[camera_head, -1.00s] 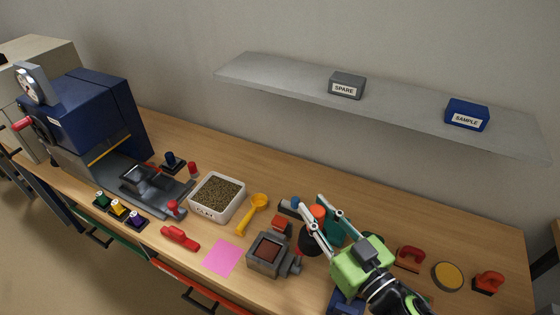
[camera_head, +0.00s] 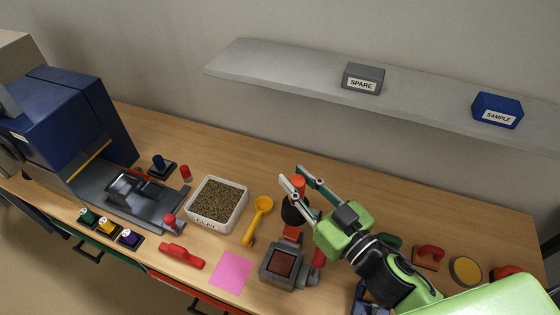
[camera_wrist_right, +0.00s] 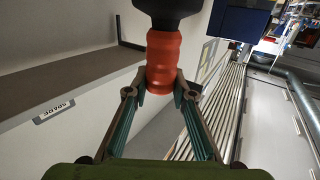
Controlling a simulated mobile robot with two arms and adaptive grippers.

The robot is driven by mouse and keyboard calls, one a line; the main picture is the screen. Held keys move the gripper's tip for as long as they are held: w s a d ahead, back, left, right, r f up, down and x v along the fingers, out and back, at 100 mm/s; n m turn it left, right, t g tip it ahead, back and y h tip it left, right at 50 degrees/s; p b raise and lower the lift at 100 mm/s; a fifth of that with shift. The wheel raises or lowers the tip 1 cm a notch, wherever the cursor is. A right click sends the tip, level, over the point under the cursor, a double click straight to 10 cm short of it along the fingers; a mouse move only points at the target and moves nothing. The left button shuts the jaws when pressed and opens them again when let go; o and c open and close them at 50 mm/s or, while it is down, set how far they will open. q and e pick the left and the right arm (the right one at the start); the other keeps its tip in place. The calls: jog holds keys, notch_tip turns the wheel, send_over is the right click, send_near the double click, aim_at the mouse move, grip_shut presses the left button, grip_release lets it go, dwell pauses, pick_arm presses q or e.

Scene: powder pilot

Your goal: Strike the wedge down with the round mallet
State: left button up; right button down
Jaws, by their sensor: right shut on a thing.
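My right gripper (camera_head: 291,174) is shut on the round mallet's orange-red handle (camera_head: 298,184). The mallet's black head (camera_head: 295,211) hangs below the fingers, above the table and behind the grey block. In the right wrist view the handle (camera_wrist_right: 163,62) is between the fingertips and the black head (camera_wrist_right: 168,8) is cut off by the top edge. A narrow red piece (camera_head: 318,257), which looks like the wedge, stands upright at the right side of the grey block (camera_head: 283,266). The mallet head is apart from it, up and to its left. My left gripper is not in view.
An orange-red block (camera_head: 291,233) sits just behind the grey block. A yellow scoop (camera_head: 263,206), a white tub of pellets (camera_head: 220,202) and a pink sheet (camera_head: 231,272) lie to the left. Red-handled tools (camera_head: 429,256) are at the right. A shelf (camera_head: 300,80) hangs behind.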

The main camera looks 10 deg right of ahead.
aim_at(302, 197)
jog(key=shift+w+a, duration=0.25)
jog(key=shift+w, duration=0.35)
jog(key=shift+s+f+b, duration=0.15)
jog(key=shift+b, duration=0.15)
jog(key=f+b, duration=0.3)
jog(key=shift+s+d+f+b, duration=0.1)
jog(key=shift+s+d+b, duration=0.05)
jog(key=shift+s+b, duration=0.2)
pick_arm(q)
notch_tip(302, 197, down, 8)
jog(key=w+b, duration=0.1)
jog(key=b, duration=0.3)
pick_arm(e)
notch_tip(302, 197, down, 5)
jog(key=shift+f, duration=0.15)
jog(key=shift+w+r+p, duration=0.1)
jog(key=shift+r+p, duration=0.45)
jog(key=shift+r, duration=0.1)
notch_tip(302, 197, up, 4)
jog(key=p, duration=0.4)
jog(key=shift+r, duration=0.15)
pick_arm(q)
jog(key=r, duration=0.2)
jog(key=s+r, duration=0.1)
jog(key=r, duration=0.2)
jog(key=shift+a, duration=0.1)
pick_arm(e)
jog(key=shift+f, duration=0.25)
